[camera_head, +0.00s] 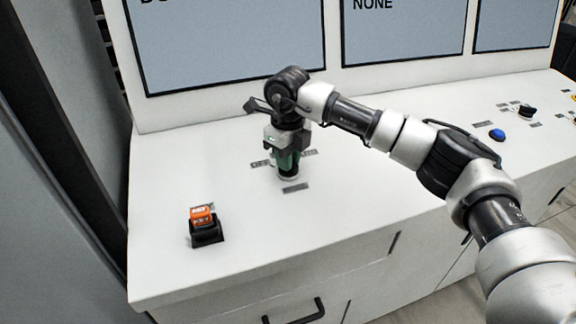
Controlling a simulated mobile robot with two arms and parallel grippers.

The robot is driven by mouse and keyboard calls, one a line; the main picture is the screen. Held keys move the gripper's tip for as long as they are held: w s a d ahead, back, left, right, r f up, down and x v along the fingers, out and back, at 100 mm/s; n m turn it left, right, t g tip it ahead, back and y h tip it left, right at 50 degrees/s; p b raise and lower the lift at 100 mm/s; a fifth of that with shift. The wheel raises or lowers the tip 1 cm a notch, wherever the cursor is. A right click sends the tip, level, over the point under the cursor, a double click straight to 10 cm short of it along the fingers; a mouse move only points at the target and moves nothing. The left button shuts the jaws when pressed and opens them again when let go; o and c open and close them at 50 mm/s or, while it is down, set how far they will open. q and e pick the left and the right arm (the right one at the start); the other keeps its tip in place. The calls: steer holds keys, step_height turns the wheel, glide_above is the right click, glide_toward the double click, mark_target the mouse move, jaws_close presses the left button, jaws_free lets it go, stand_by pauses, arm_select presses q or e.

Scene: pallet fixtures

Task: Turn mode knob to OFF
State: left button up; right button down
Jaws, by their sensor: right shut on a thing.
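The mode knob (285,176) sits on the white console top, with only its round light base showing below my right gripper. Small grey label plates lie around it, one in front of it (295,188) and others at its sides; their text is too small to read. My right gripper (285,164) points straight down over the knob and is shut on it. The fingers hide most of the knob, so I cannot tell which way it points. My left gripper is not in view.
An orange switch (202,215) on a black base stands at the console's front left. A blue button (497,134) and a black knob (526,110) sit at the right. Screens (228,40) rise behind. The console top (345,225) is clear in front of my right arm.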

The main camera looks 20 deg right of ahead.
steer(key=shift+n+b, duration=0.9)
steer(key=shift+n, duration=0.6)
steer(key=shift+r, duration=0.1)
steer(key=c, duration=1.1)
jaws_free()
step_height(320, 180, up, 11)
steer(key=shift+f+b, duration=0.1)
steer(key=shift+b, duration=1.05)
